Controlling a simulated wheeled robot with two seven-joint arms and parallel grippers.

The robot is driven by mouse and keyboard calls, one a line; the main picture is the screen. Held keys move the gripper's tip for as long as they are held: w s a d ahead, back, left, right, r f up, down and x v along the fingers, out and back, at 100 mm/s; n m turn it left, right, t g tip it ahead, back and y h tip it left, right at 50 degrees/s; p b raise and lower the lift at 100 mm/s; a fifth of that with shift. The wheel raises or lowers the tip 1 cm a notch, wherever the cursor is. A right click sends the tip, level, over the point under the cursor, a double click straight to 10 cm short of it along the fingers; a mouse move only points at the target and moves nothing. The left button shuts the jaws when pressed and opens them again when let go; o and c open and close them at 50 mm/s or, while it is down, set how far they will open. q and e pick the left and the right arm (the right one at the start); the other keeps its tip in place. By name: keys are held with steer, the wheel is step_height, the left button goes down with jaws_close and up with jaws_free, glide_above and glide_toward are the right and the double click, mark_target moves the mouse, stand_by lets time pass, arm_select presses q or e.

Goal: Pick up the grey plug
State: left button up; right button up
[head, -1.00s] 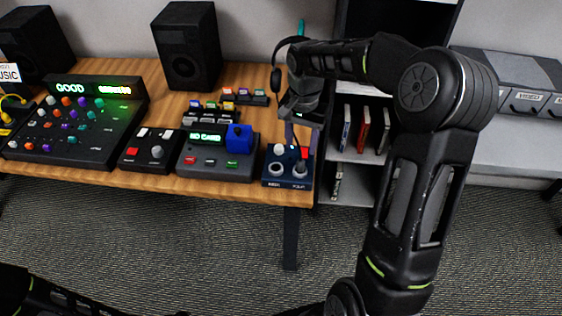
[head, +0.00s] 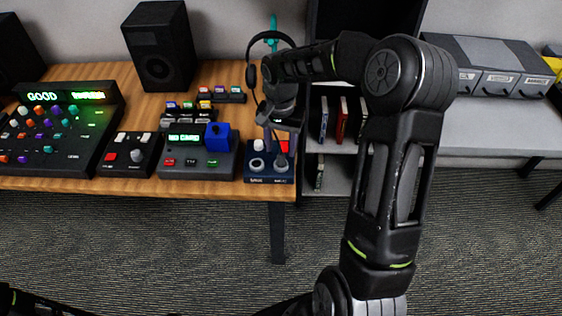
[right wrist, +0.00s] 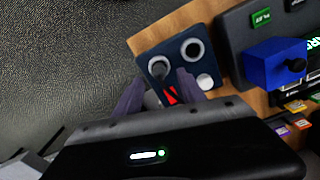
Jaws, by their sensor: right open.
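The grey plug (right wrist: 160,70) sits in one of two white-ringed round sockets on a small dark blue box (right wrist: 151,49). The other socket (right wrist: 191,48) looks empty. In the head view the blue box (head: 269,179) stands at the table's front right corner, with the plug (head: 280,162) in its right socket. My right gripper (right wrist: 158,88) is open and points down at the box, its two fingers on either side of the plug's line. In the head view this gripper (head: 279,134) is just above the box. My left gripper is out of view.
A grey card device (head: 198,164) with a blue block (head: 218,137) stands just left of the box. A black headset (head: 252,72) on a teal stand is behind my right arm. A shelf (head: 337,148) adjoins the table's right side.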

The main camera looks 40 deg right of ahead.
mark_target(281, 156)
step_height(281, 156, down, 4)
steer(key=shift+d+f+p, duration=0.1)
steer(key=shift+f+p, duration=0.15)
steer(key=shift+p, duration=0.15)
steer(key=shift+c, duration=0.5)
jaws_close()
stand_by(0.3)
